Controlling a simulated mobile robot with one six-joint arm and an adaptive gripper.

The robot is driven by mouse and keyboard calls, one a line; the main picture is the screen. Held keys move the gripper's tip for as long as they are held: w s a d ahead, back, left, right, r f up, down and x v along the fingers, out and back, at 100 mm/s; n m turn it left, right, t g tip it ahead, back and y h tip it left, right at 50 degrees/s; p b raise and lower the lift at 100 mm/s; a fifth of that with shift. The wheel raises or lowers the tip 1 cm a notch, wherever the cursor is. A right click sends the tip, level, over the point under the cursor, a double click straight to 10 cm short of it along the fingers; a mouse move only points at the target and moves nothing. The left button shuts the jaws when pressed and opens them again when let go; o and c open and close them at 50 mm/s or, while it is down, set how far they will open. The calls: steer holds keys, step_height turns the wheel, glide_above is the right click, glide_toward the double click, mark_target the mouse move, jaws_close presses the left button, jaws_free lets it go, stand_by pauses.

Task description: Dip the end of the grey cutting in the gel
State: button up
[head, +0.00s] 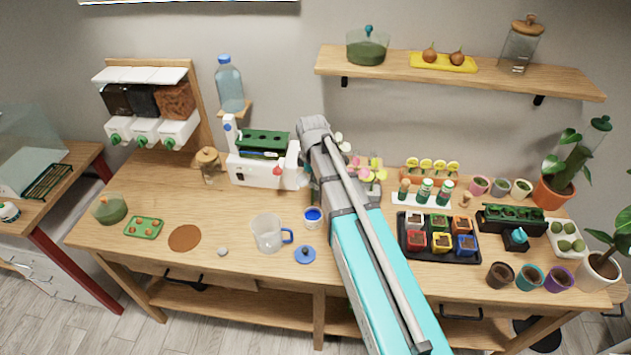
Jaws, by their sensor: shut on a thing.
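My gripper (314,190) shows only as a small dark part beside my turquoise arm, above the worktop and behind the blue pot. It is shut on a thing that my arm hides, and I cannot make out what. A small open pot of blue gel (313,216) stands upright on the worktop, close to the left edge of my arm. A blue lid (305,254) with a dark knob lies in front of it. Cuttings with pink and yellow heads (372,168) stand at the back, right of my arm. I cannot pick out a grey cutting.
A clear jug (268,233) with a blue handle stands left of the gel pot. A white machine (262,170) with a green top is behind. A black tray (438,240) of coloured pots lies right of my arm. The front left worktop is mostly free around a brown disc (185,238).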

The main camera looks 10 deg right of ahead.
mark_target(313, 195)
steer(key=shift+f, duration=0.2)
steer(key=shift+f+b, duration=2.8)
steer(key=shift+b, duration=0.2)
steer(key=shift+f+b, duration=0.6)
stand_by(0.9)
steer(key=shift+r, duration=0.1)
steer(key=shift+r+p, duration=3.45)
steer(key=shift+p, duration=0.1)
steer(key=shift+f, duration=0.1)
steer(key=shift+f+b, duration=1.85)
steer(key=shift+b, duration=0.1)
